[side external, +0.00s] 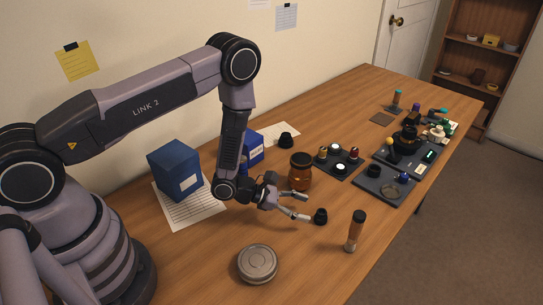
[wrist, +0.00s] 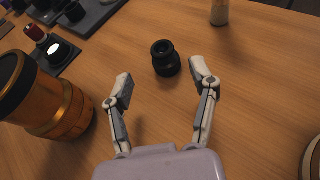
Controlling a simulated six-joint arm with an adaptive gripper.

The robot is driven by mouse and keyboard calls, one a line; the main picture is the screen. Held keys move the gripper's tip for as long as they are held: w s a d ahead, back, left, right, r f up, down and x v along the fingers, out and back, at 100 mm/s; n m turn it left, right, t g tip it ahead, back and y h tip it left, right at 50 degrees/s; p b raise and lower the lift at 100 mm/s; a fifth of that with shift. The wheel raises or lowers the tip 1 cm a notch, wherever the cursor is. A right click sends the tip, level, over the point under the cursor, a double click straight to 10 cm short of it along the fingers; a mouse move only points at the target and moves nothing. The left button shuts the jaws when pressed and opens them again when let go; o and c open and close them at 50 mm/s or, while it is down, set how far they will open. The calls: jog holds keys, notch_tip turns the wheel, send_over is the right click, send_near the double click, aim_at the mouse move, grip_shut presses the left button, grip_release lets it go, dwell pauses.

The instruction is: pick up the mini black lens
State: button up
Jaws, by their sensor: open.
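A mini black lens (side external: 320,216) stands upright on the wooden table in the side external view. It also shows in the wrist view (wrist: 165,58), a short black cylinder with a ringed top. My gripper (side external: 307,206) is close beside it, just left of it in the side external view. In the wrist view my gripper (wrist: 160,72) has its two pale fingers spread wide, with the lens lying between and slightly beyond the fingertips. The gripper is open and empty. I cannot tell whether a fingertip touches the lens.
An amber jar (side external: 300,172) with a dark lid stands close behind my gripper; it is large at left in the wrist view. A round tin (side external: 257,264) lies in front. Dark trays (side external: 384,190) with parts lie farther right.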

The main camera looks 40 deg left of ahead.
aim_at(322, 212)
jog(key=x, duration=0.5)
jog(key=shift+d+r, duration=0.15)
jog(key=shift+d, duration=0.2)
grip_shut()
